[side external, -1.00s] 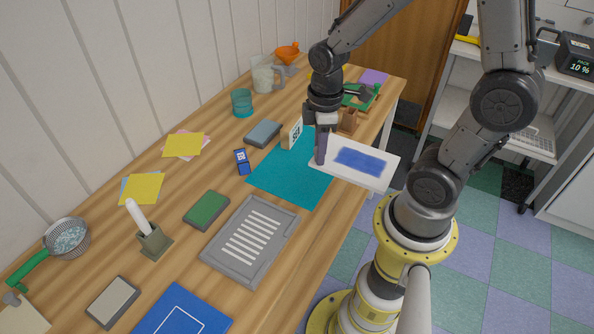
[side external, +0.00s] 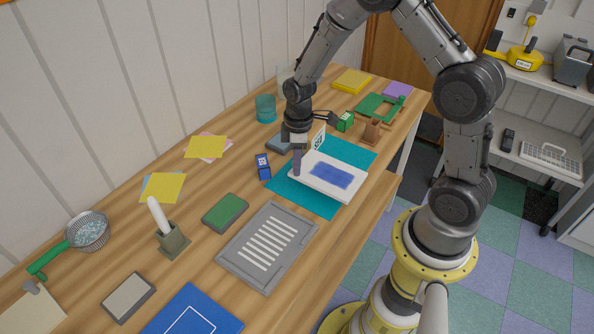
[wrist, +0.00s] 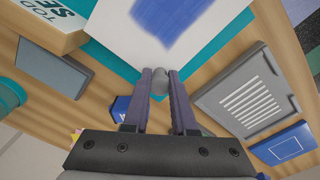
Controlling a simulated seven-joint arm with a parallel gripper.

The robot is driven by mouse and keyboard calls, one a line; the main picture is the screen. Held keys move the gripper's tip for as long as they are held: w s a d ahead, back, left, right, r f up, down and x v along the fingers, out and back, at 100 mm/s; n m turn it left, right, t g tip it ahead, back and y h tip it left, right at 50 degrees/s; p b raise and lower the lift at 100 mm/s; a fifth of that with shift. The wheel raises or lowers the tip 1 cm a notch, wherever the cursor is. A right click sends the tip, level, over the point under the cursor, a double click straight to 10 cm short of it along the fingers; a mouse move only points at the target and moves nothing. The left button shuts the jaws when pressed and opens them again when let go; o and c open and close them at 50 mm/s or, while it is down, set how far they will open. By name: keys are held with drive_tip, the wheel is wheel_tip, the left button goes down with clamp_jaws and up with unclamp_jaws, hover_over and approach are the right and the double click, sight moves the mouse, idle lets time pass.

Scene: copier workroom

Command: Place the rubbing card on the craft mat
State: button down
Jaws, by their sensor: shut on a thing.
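The rubbing card (side external: 312,178) is a white slab with a blue rubbed patch; in the wrist view its white face (wrist: 125,25) fills the top. My gripper (side external: 297,165) is shut on it at its left edge. In the wrist view the fingertips (wrist: 160,78) close around a grey rounded piece at the card's edge. The card is roughly level over the teal craft mat (side external: 308,200), covering its middle and part of its right side. I cannot tell whether it touches the mat. Teal also shows beside the card in the wrist view (wrist: 210,50).
A small white sign (side external: 319,139) stands by the mat's back edge, close to my gripper. A blue device (side external: 263,167) lies left of the mat. A grey slatted tray (side external: 267,247) lies nearer the camera, and a wooden holder (side external: 373,131) stands behind the mat.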

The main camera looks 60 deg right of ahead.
drive_tip(key=shift+f, duration=1.5)
drive_tip(key=shift+f, duration=0.15)
drive_tip(key=c, duration=0.7)
unclamp_jaws()
